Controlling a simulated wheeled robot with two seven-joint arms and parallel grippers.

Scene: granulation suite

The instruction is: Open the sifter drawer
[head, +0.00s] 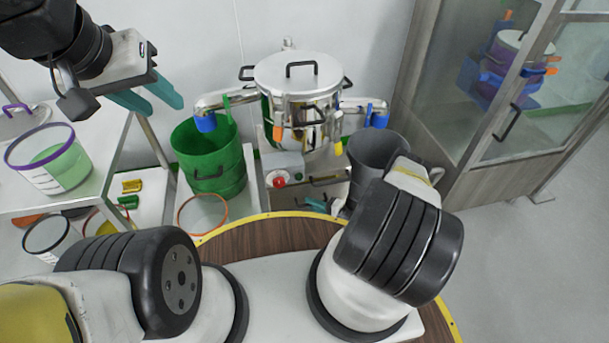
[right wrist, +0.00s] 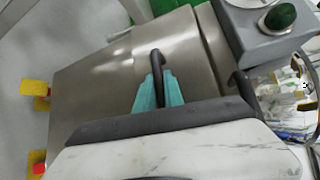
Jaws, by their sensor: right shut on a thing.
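The sifter (head: 300,85) is a steel drum with a lid, standing on a grey steel cabinet in the head view. A steel front panel (right wrist: 105,80) with a black bar handle (right wrist: 157,60) fills much of the right wrist view. My right gripper (right wrist: 158,90) is shut on this handle, its teal fingers on either side. In the head view my right gripper (head: 316,205) is low at the cabinet front, partly hidden by my arm. I see no clear opening behind the panel. My left gripper (head: 148,98) is open and empty, high at the left.
A second black handle (right wrist: 238,60) and a control box (right wrist: 275,15) are beside the gripped panel. A green bin (head: 208,160) stands left of the sifter and a grey bin (head: 372,150) right.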

